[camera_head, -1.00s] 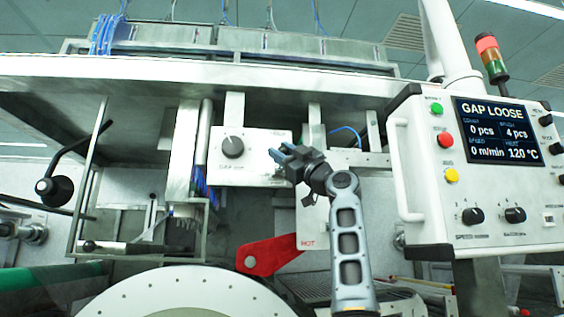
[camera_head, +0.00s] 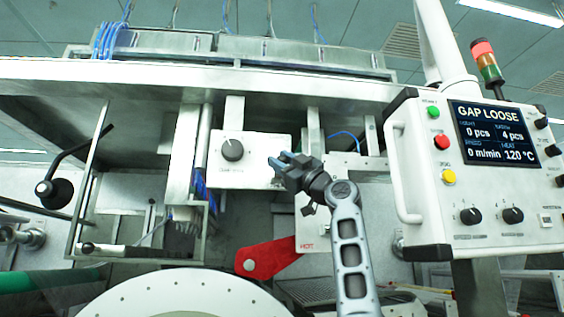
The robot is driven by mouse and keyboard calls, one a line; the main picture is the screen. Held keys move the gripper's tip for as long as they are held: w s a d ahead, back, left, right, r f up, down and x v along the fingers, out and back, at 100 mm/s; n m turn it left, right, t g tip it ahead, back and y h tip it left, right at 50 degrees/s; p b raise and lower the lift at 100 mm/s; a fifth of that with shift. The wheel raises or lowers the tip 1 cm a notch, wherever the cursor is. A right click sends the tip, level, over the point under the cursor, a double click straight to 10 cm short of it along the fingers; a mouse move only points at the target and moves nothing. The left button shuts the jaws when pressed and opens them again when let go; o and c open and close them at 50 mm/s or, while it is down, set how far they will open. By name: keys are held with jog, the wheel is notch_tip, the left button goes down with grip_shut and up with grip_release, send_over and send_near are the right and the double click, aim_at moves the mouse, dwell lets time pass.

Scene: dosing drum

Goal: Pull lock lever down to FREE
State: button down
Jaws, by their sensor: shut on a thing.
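My gripper (camera_head: 279,162), with blue fingertips, is at the right side of a white box (camera_head: 225,174) under the machine's top plate. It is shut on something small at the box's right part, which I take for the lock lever. The fingers hide most of that lever, and I cannot read its position or any FREE mark. The box carries a round grey dial knob (camera_head: 232,150) left of my gripper.
A red arm (camera_head: 270,258) lies below, above the white drum flange (camera_head: 185,297). A black ball-ended lever (camera_head: 55,192) stands at the left. The control panel (camera_head: 480,170) reads GAP LOOSE and fills the right side.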

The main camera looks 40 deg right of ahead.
jog(key=c, duration=1.1)
grip_release()
jog(key=shift+f, duration=0.15)
jog(key=v, duration=0.7)
jog(key=shift+s+f+b, duration=0.25)
jog(key=shift+s+b, duration=0.05)
jog(key=shift+b, duration=0.15)
